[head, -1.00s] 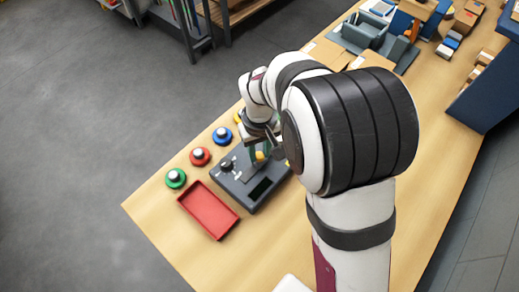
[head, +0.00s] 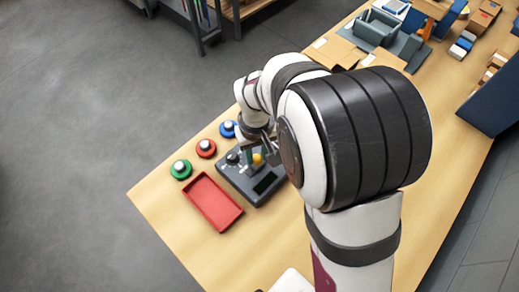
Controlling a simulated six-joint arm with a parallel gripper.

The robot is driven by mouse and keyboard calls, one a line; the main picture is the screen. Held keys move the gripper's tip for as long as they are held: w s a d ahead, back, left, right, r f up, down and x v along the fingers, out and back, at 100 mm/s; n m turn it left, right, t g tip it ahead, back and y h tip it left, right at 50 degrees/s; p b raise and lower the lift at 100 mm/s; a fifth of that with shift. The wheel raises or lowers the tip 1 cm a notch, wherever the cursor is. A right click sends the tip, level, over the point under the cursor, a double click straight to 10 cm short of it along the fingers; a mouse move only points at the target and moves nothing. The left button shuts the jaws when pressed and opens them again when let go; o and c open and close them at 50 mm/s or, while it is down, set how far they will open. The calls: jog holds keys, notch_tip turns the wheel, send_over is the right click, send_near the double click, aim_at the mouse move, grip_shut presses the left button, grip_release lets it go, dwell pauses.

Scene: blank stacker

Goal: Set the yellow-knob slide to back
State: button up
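The dark grey control box (head: 238,180) lies on the wooden table near its left edge, in the middle of the head view. The yellow knob (head: 257,158) shows as a small yellow patch on the box's upper side, partly covered by my gripper. My gripper (head: 261,152) is pointed down over the box, right at the yellow knob. Its fingers are small and partly hidden by my arm, so I cannot tell whether they grip the knob or only stand beside it. The slide's track is hidden.
A dark round knob (head: 232,157) sits on the box's left part. Green (head: 181,169), red (head: 206,148) and blue (head: 228,129) buttons line the table's left side. A red tray (head: 214,202) lies in front of the box. Cardboard boxes (head: 337,50) stand farther back.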

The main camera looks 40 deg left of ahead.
aim_at(256, 158)
jog(key=o, duration=0.5)
jog(key=shift+s, duration=0.2)
jog(key=shift+c, duration=0.2)
notch_tip(256, 158, up, 16)
jog(key=w+d+r+m, duration=0.1)
jog(key=d+m, duration=0.3)
jog(key=d, duration=0.5)
jog(key=w+d+r+m, duration=0.15)
jog(key=d+m, duration=0.25)
jog(key=d, duration=0.5)
jog(key=s+d+f+m+y, duration=0.1)
jog(key=s+d+f+m, duration=0.3)
jog(key=s+d+m, duration=0.5)
jog(key=d+m, duration=0.1)
jog(key=d, duration=0.2)
jog(key=shift+f+y, duration=0.25)
jog(key=shift+y, duration=0.15)
